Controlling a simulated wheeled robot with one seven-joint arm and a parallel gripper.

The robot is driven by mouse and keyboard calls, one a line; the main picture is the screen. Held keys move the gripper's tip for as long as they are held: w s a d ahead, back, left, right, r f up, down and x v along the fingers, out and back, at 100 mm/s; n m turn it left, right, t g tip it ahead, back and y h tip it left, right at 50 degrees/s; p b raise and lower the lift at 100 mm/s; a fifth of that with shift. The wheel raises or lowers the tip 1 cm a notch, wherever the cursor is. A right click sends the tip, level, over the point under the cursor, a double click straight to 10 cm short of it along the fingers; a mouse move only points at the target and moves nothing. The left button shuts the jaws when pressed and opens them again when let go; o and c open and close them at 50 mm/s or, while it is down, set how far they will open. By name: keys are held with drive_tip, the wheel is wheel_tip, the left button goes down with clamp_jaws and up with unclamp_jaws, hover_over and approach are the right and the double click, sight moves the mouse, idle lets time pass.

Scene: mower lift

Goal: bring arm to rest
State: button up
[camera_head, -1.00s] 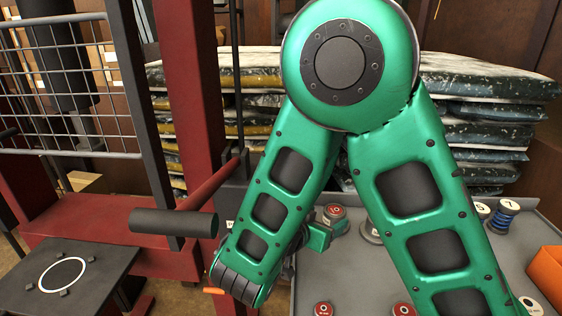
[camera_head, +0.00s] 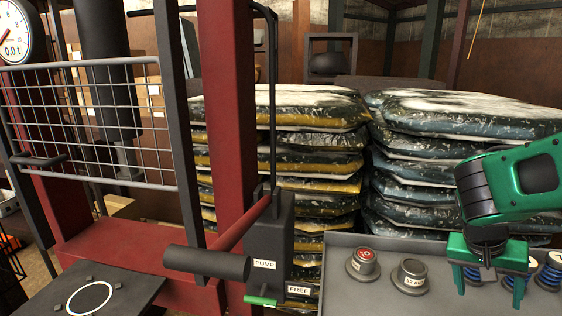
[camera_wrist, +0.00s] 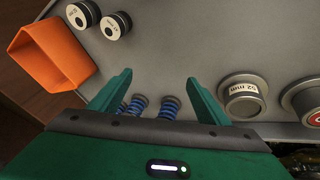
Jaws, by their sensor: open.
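My green arm (camera_head: 515,180) is folded at the right side of the head view. My gripper (camera_head: 489,290) hangs below it, fingers pointing down over the grey tray (camera_head: 335,272). In the wrist view my gripper (camera_wrist: 160,97) has its two green fingers wide apart with nothing held between them. A grey cylinder marked 52 mm (camera_wrist: 241,97) stands on the tray just right of the right finger. Whether the fingers touch anything cannot be told.
A red press frame (camera_head: 225,130) with a mesh guard (camera_head: 90,110) and a pump lever (camera_head: 205,263) stands at left. Stacked bags (camera_head: 420,150) fill the back. An orange bin (camera_wrist: 50,55), black-and-white cylinders (camera_wrist: 82,14) and a red-topped cylinder (camera_head: 364,262) are on the tray.

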drive_tip(key=s+y, duration=0.1)
drive_tip(key=s, duration=0.3)
drive_tip(key=s+a+r+n+y, duration=0.1)
drive_tip(key=s+y, duration=0.1)
drive_tip(key=s, duration=0.3)
drive_tip(key=s+a+y, duration=0.1)
drive_tip(key=s, duration=0.3)
drive_tip(key=shift+s+a+r+g+y, duration=0.2)
drive_tip(key=shift+r+g+y, duration=0.1)
drive_tip(key=shift+g+y, duration=0.1)
drive_tip(key=shift+s+a+r+n, duration=0.1)
drive_tip(key=shift+s+a+n, duration=0.15)
drive_tip(key=shift+s, duration=0.2)
